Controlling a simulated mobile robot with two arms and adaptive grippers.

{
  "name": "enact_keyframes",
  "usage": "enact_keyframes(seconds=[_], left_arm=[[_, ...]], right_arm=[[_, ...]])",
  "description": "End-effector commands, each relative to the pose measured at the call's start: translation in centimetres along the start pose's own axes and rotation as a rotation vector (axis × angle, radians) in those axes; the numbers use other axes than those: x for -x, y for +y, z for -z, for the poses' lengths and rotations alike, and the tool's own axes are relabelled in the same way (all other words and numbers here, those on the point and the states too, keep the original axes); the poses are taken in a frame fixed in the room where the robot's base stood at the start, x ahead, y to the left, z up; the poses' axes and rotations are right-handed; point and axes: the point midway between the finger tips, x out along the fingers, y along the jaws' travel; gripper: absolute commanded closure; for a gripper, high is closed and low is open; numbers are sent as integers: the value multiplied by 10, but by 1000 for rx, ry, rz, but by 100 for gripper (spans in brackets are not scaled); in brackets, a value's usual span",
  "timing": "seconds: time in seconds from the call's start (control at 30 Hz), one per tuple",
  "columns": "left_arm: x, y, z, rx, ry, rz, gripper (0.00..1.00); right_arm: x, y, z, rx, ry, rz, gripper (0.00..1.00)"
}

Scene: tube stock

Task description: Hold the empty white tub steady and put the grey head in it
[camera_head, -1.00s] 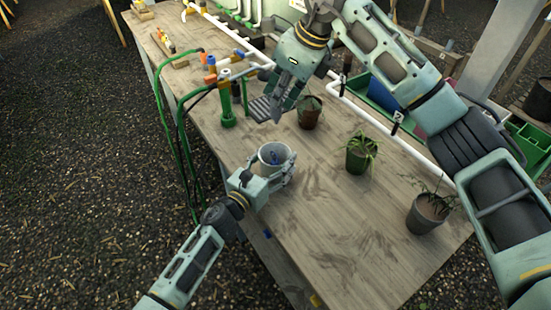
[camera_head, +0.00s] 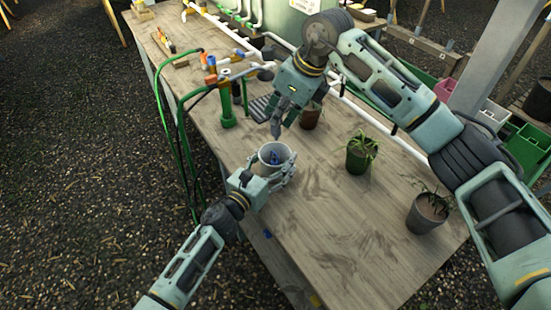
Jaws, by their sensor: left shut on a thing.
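The white tub (camera_head: 265,152) stands upright near the left edge of the table, and a small blue thing (camera_head: 274,158) shows inside it. My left gripper (camera_head: 283,172) is shut on the tub, with fingers at its near and right sides. My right gripper (camera_head: 277,130) points down just above the tub's far rim. Its fingertips look close together with something dark at the tip; I cannot tell whether it holds anything. I cannot make out the grey head for sure. A dark grey ribbed thing (camera_head: 260,107) lies behind the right gripper, partly hidden.
Potted plants stand at the right (camera_head: 360,155), front right (camera_head: 427,212) and behind the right gripper (camera_head: 309,117). White pipe (camera_head: 385,137) runs along the far side. The near tabletop is clear.

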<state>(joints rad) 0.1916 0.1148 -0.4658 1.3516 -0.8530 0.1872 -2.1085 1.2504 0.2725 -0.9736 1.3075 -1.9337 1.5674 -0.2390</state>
Motion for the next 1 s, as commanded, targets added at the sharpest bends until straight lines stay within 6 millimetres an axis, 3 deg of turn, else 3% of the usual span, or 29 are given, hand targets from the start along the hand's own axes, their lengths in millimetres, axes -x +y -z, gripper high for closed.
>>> enact_keyframes(seconds=[0.73, 1.0], left_arm=[[0, 0, 0, 1, 1, 0, 61], [0, 0, 0, 1, 1, 0, 61]], right_arm=[[-49, 0, 21, 0, 2, -1, 100], [-49, 0, 20, 0, 1, 0, 74]])
